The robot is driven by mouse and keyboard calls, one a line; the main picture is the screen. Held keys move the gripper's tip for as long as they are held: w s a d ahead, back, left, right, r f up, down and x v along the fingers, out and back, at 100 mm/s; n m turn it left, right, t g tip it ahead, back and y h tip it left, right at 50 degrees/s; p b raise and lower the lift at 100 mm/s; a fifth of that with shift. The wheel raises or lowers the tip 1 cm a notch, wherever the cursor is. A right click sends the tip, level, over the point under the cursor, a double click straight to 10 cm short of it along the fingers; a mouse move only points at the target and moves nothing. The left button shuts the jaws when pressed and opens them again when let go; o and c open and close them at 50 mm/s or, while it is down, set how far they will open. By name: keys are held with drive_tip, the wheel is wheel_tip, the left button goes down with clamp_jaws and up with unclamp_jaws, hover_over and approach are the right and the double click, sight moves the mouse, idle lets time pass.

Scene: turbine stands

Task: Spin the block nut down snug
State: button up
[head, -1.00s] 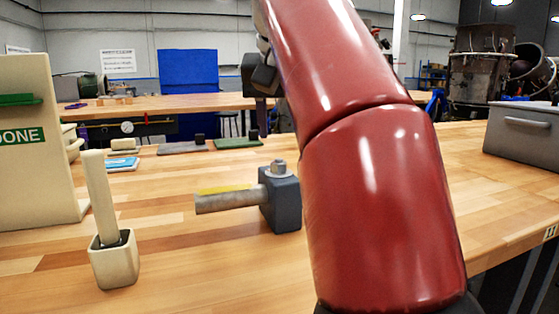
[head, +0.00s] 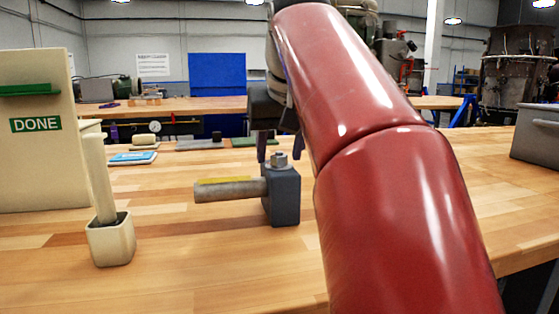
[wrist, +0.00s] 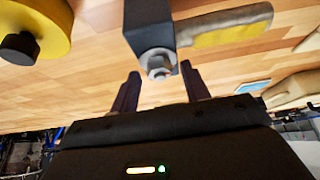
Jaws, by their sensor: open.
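The dark grey block (head: 281,197) stands on the wooden bench, with a grey rod (head: 230,190) marked by a yellow strip reaching left from it. The metal block nut (head: 279,160) sits on top of the block on a short stud. My gripper (head: 280,150) is open and points down just above the block, its fingers to either side of the nut in the picture. In the wrist view the nut (wrist: 158,66) lies between the open fingertips (wrist: 160,80), with a gap on each side. I cannot tell whether the fingers reach the nut's height.
A cream cup (head: 111,241) with an upright handle stands front left, near a cream panel with a DONE label (head: 36,125). A yellow round part (wrist: 50,22) with a black hex head shows in the wrist view. A grey box (head: 536,135) is at right.

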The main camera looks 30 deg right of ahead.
sight(280, 156)
drive_tip(key=shift+w+f, duration=0.1)
drive_tip(key=shift+f, duration=0.1)
idle(0.6)
drive_tip(key=shift+p, duration=0.35)
drive_tip(key=c, duration=1)
drive_tip(key=o, duration=1.3)
drive_tip(key=shift+r+p, duration=0.95)
drive_tip(key=shift+r, duration=1.6)
